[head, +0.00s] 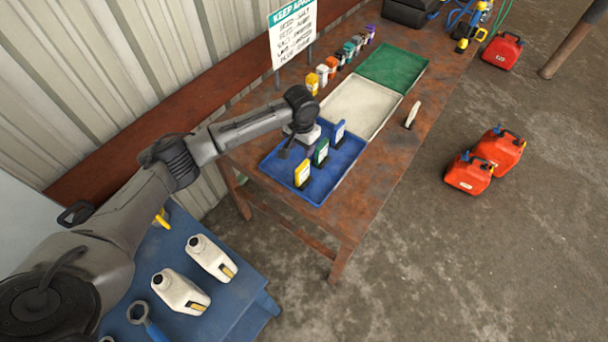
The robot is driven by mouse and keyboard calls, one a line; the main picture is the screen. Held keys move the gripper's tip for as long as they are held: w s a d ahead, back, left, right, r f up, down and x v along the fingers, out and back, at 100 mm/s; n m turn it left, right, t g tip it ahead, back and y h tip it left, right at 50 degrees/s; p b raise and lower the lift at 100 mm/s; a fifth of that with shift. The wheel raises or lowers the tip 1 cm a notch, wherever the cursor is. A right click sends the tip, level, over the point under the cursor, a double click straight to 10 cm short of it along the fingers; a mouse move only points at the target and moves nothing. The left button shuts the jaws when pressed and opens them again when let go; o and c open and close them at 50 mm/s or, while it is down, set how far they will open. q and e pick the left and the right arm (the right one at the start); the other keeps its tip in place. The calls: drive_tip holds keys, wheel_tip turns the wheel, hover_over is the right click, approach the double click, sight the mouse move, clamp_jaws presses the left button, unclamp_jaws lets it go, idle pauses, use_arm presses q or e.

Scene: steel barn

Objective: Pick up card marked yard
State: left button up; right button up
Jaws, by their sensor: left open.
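Several small upright cards or tags are in view, and their markings are too small to read, so I cannot tell which is marked yard. A yellow one (302,174), a green one (321,153) and a blue one (339,133) stand in the blue tray (325,193). A white one (412,115) stands on the bare table right of the trays. My left gripper (286,152) is open over the left part of the blue tray, left of the green card. It looks empty, and its fingers are partly hidden by its own wrist. My right gripper is not in view.
A white tray (362,106) and a green tray (393,68) continue along the rusty table (395,150). Small colored containers line its back edge beside a "keep apart" sign (292,33). White jugs (180,291) stand on a blue bench (235,312). Red cans (468,173) sit on the floor.

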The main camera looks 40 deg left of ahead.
sight(302, 165)
use_arm(q)
drive_tip(key=shift+s+d+f, duration=0.1)
drive_tip(key=shift+d+f, duration=0.05)
drive_tip(key=shift+f, duration=2.65)
drive_tip(key=shift+s+d+f, duration=0.1)
drive_tip(key=shift+f, duration=2.7)
drive_tip(key=shift+c, duration=0.3)
clamp_jaws()
